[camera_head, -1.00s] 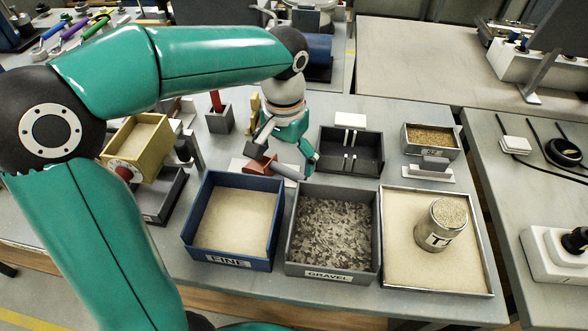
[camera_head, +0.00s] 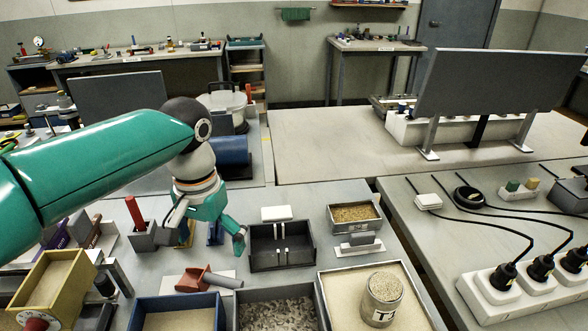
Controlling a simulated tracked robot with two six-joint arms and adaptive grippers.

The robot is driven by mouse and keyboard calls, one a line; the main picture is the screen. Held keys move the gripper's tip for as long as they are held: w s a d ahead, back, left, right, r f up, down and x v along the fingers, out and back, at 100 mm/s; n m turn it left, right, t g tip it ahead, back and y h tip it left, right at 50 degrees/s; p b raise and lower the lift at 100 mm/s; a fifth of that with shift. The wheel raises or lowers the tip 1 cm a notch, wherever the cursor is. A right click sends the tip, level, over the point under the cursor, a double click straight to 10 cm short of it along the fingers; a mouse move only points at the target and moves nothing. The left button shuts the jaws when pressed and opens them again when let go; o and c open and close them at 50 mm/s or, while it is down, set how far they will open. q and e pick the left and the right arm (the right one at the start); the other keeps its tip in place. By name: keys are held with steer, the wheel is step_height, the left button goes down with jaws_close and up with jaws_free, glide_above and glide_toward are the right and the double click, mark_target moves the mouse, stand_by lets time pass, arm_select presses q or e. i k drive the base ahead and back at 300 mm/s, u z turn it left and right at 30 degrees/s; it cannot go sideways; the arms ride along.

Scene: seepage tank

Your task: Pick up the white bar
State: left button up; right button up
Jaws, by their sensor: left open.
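A white block (camera_head: 276,213), which looks like the white bar, sits at the back edge of a dark tank (camera_head: 283,262). Two thin white upright strips show inside the tank below it; I cannot tell whether they join the block. My left gripper (camera_head: 208,236) is left of the tank, pointing down above the table. It is open, with one teal finger on the right near the tank's left wall and nothing visible held in it. The gripper is apart from the white block. My right gripper is not in view.
A red scoop (camera_head: 195,279) with a grey handle lies in front of the gripper. A gravel tray (camera_head: 240,318), a sand tray with a metal tin (camera_head: 382,297), and a small grain tray (camera_head: 354,214) stand nearby. A red-topped post (camera_head: 134,211) stands left.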

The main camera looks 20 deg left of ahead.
mark_target(358, 241)
steer(key=k, duration=1.5)
